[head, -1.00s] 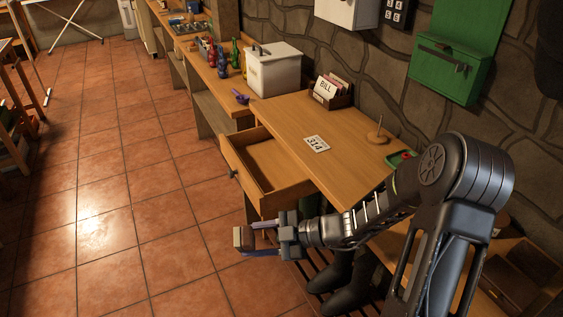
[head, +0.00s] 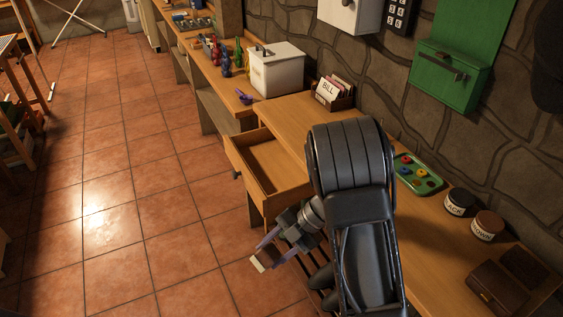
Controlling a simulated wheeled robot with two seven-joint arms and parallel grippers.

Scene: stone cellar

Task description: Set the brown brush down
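The brush (head: 258,264), a small block with a brown body and a pale edge, is at the fingertips of my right gripper (head: 268,253). The gripper's two purple fingers are on either side of it and appear closed on it. It is held in the air over the tiled floor, in front of the bench and below the open drawer. The arm hides part of the bench top. My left gripper is not in view.
An open, empty-looking drawer (head: 262,168) juts from the bench. On the right bench (head: 425,235) are a green tray (head: 425,184), a black-labelled jar (head: 459,203), a brown-labelled jar (head: 486,226) and a dark brown box (head: 497,288). Bare bench lies between tray and box.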

